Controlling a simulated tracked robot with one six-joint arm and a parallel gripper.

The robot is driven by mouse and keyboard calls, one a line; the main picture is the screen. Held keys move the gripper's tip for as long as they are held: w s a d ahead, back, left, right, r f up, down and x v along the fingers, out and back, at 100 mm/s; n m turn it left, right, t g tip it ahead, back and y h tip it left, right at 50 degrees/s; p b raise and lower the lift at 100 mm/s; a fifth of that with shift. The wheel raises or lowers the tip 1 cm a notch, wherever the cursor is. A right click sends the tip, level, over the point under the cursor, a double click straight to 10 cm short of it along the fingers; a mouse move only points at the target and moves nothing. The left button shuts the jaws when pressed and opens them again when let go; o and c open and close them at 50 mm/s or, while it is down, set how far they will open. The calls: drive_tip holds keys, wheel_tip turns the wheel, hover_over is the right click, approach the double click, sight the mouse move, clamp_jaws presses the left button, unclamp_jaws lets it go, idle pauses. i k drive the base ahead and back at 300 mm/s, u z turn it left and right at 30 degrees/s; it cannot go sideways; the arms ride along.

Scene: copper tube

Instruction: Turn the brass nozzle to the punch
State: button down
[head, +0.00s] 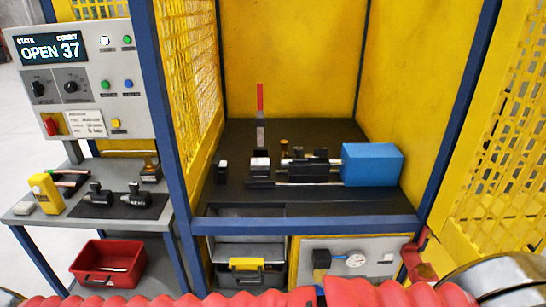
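A small brass-coloured piece (284,146), which looks like the nozzle, stands at the back of the black bed inside the yellow enclosure. It is too small to tell which way it points. In front of it is a dark clamp or slide assembly (308,171) with pale metal rods, joined on the right to a blue box (372,164). The punch may be part of this assembly, but I cannot tell which part it is. My gripper is not in view.
A blue front rail (310,224) and yellow mesh walls (190,70) frame the cell; its front is open. A red bin (108,262) sits below.

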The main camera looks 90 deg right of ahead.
sight(284, 146)
drive_tip(key=u, duration=0.1)
drive_tip(key=k, duration=0.7)
drive_tip(key=z, duration=0.9)
drive_tip(key=i, duration=0.5)
drive_tip(key=z, duration=0.05)
